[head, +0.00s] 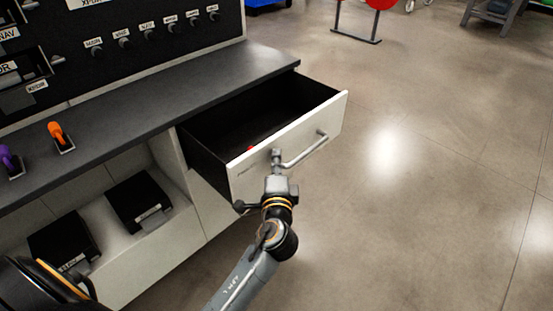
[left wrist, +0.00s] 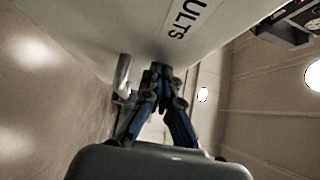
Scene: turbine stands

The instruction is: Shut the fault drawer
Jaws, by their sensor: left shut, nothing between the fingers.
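The fault drawer (head: 318,126) stands pulled out from under the dark counter, with a white front, a grey bar handle (head: 304,150) and a black inside. A small red thing (head: 251,149) shows inside it near the front. My left gripper (head: 276,156) is shut and empty at the outer face of the drawer front, left of or at the handle's near end. In the left wrist view the shut fingertips (left wrist: 160,68) are at the white front (left wrist: 130,28), below the letters "ULTS", beside the handle (left wrist: 122,75). Whether they touch it I cannot tell. My right gripper is not in view.
The counter (head: 180,90) carries an orange-handled lever (head: 57,134) and a purple-handled one (head: 8,160). A black panel (head: 130,40) with labelled knobs stands behind. Black boxes (head: 140,200) sit on the shelf below. The floor (head: 430,180) to the right is clear.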

